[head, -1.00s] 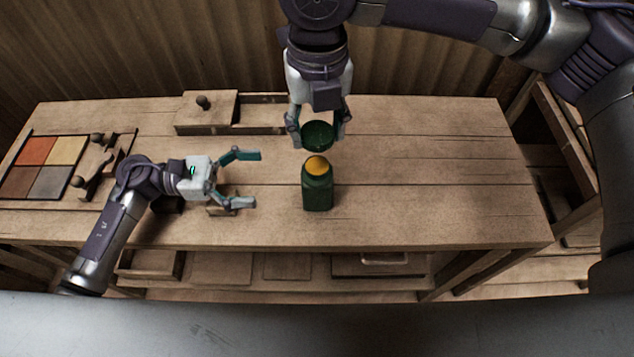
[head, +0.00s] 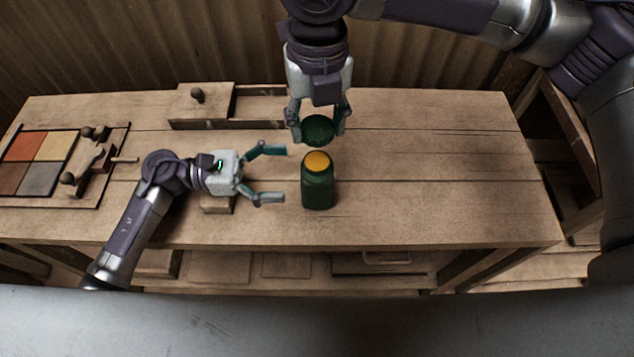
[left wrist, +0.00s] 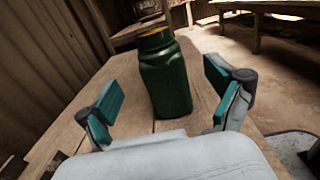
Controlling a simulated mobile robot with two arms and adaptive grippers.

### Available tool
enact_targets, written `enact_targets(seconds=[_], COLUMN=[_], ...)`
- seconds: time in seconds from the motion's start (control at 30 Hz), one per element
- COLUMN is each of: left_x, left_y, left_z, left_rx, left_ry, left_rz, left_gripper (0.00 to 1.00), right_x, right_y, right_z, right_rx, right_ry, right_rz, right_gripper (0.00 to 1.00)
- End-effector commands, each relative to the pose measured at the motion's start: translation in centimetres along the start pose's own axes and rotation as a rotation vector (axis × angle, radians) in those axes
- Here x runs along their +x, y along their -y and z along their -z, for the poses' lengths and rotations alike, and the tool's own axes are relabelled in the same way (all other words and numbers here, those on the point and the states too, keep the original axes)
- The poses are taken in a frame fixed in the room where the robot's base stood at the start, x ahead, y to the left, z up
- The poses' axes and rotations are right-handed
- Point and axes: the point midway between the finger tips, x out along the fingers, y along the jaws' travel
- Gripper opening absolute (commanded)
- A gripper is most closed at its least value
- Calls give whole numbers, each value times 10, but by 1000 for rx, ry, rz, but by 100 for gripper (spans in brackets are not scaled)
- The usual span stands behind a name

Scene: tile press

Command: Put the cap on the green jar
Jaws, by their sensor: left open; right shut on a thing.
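The green jar (head: 318,188) stands upright on the table, its round orange-yellow top (head: 317,162) uncovered. The dark green cap (head: 317,129) is between the fingers of my right gripper (head: 318,124), which is shut on it. The cap is held above and just behind the jar in the head view, apart from it. My left gripper (head: 277,174) is open and empty, just left of the jar, its two fingers pointing at it. In the left wrist view the jar (left wrist: 166,80) stands ahead, between the open fingertips and beyond them.
The wooden table (head: 430,200) is clear right of the jar. A wooden box with a knob (head: 200,103) stands at the back left. A tray of coloured tiles (head: 35,158) and a wooden press piece (head: 92,165) lie at the far left. A small wooden block (head: 217,204) is under my left gripper.

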Motion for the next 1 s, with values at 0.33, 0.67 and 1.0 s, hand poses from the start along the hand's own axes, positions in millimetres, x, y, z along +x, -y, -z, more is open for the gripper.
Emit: enact_targets(seconds=[0.33, 0.67, 1.0], left_x=[57, 70, 70], left_y=[0, 0, 0], left_z=[0, 0, 0], left_rx=[0, -1, -1], left_ry=[2, -1, -1], left_rz=[0, -1, 0], left_gripper=[92, 92, 62], right_x=[0, 0, 0], right_y=[0, 0, 0], right_z=[0, 0, 0], right_rx=[0, 0, 0], right_ry=[0, 0, 0], right_rz=[0, 0, 0], right_gripper=[42, 42, 42])
